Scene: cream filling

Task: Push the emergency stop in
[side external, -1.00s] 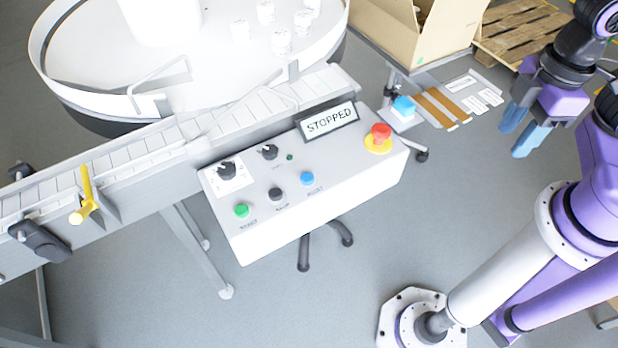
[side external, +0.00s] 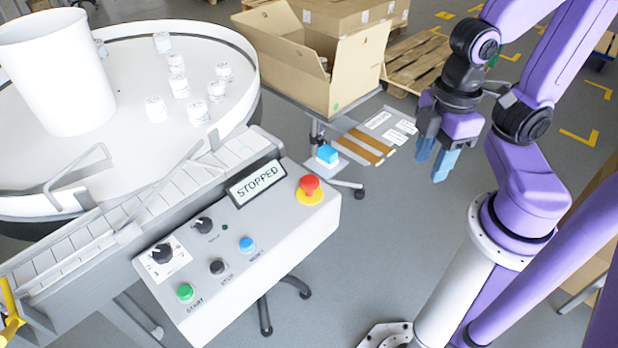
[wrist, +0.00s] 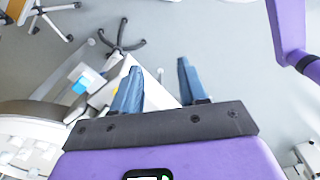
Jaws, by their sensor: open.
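The emergency stop (side external: 309,187) is a red mushroom button on a yellow base, at the right end of the white control panel (side external: 262,250) in the side external view. A display beside it (side external: 256,184) reads STOPPED. My gripper (side external: 432,167) hangs in the air to the right of the panel, clear of the button, with blue fingers pointing down. In the wrist view my gripper (wrist: 158,66) has its fingers apart with nothing between them. There the panel is partly hidden behind the left finger, and the red button cannot be made out.
The panel also carries a green button (side external: 185,292), a black button (side external: 217,267), a blue button (side external: 246,245) and black knobs (side external: 162,253). A conveyor (side external: 130,220) and round table (side external: 225,115) with white jars lie left. An open cardboard box (side external: 310,60) stands behind.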

